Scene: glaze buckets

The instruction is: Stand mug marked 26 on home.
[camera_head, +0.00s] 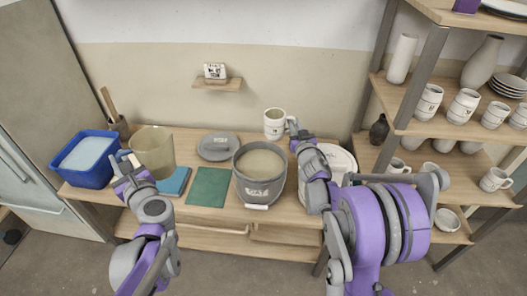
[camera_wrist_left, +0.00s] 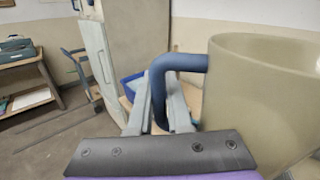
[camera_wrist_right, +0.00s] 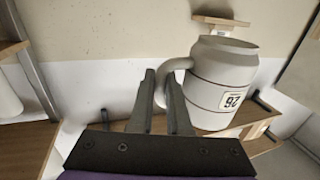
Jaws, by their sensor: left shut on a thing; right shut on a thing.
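The white mug marked 26 (camera_head: 274,122) is upright at the back of the table, against the wall in the head view. Its label (camera_wrist_right: 233,100) reads in the right wrist view. My right gripper (camera_head: 294,128) is shut on its handle (camera_wrist_right: 172,72); whether its base touches the table is unclear. My left gripper (camera_head: 126,164) is shut on the blue handle (camera_wrist_left: 178,63) of a beige jug (camera_head: 153,148), which also fills the right of the left wrist view (camera_wrist_left: 265,100). I see no readable marking for home.
A grey bucket of glaze (camera_head: 260,172) stands mid-table, with its grey lid (camera_head: 217,146) behind. A green mat (camera_head: 208,187), blue book-like item (camera_head: 174,182) and blue tub (camera_head: 88,158) lie left. A wall shelf (camera_head: 230,87) carries a small sign. Shelves of mugs (camera_head: 463,105) stand right.

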